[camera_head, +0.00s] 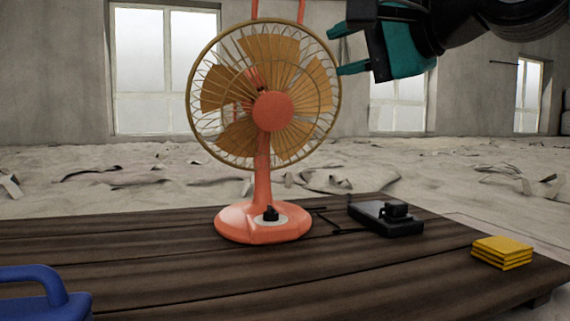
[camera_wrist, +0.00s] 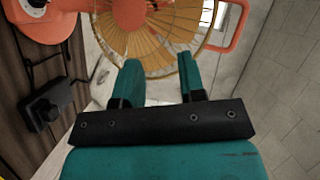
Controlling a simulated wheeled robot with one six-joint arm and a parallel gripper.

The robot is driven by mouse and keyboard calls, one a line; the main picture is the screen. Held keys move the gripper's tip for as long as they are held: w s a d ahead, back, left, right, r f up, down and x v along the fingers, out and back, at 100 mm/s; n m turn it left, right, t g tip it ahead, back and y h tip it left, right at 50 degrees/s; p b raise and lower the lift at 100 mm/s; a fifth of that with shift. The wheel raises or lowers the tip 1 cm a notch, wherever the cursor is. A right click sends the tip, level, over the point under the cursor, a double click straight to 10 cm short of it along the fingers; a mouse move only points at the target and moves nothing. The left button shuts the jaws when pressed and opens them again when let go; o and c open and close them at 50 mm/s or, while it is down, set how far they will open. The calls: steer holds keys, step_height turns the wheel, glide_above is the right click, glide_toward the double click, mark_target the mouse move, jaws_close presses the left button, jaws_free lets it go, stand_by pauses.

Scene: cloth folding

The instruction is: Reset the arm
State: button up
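My gripper (camera_head: 345,50) is raised at the top right in the head view, above the table and to the right of the fan. It is a teal parallel gripper, and its two fingers are apart with nothing between them. The wrist view also shows the open fingers (camera_wrist: 160,80), with the fan's cage (camera_wrist: 155,45) beyond them. The folded yellow cloth (camera_head: 502,252) lies as a flat layered stack near the table's right end, well below and apart from my gripper.
The orange fan (camera_head: 272,112) stands upright on the dark wooden table (camera_head: 180,285). A black device (camera_head: 386,217) lies to the right of its base. A blue handled object (camera_head: 40,290) is at the front left. Debris covers the floor behind. The front middle of the table is clear.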

step_height(320, 180, down, 14)
steer(key=s+n+g+h+p, duration=0.1)
steer(key=s+n+g+h, duration=0.1)
steer(key=n+g, duration=0.2)
steer(key=s+d+f+n+g+h+p, duration=0.1)
steer(key=s+d+f+n+g+h, duration=0.1)
steer(key=s+f, duration=0.6)
steer(key=s+d+f+n+g+h+p, duration=0.1)
steer(key=s+d+f+n+g+h, duration=0.1)
steer(key=s+d+f+n+g, duration=0.2)
steer(key=s+f+n+g, duration=0.3)
steer(key=s+f, duration=0.1)
steer(key=f, duration=0.2)
steer(key=shift+d+f+n, duration=0.15)
steer(key=shift+f+n, duration=0.2)
steer(key=shift+n, duration=0.05)
stand_by(0.4)
